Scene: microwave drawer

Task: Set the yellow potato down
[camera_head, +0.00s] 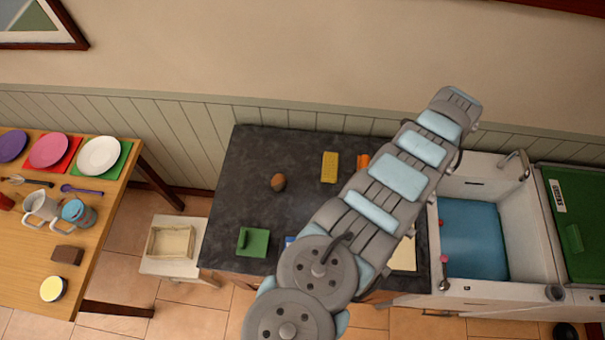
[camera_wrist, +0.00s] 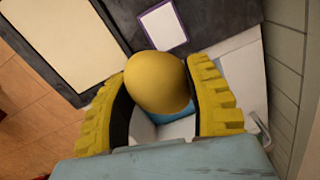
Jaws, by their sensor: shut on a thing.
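The yellow potato (camera_wrist: 157,82) is a smooth rounded lump between the two yellow ridged fingers of my gripper (camera_wrist: 158,92) in the wrist view. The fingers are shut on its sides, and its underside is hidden. Behind the potato the wrist view shows the dark countertop edge and the white sink, with a bit of blue. In the head view my arm reaches across the right part of the dark countertop (camera_head: 228,205) toward the wall. My gripper and the potato cannot be made out there. The height of the potato above the surfaces cannot be told.
A brown rounded object (camera_head: 278,182), a yellow block (camera_head: 329,167) and a green object (camera_head: 253,242) stand on the countertop, with bare room between them. The blue-bottomed sink (camera_head: 475,240) lies right of it. A cream board (camera_wrist: 60,40) and a purple-framed white panel (camera_wrist: 162,25) show in the wrist view.

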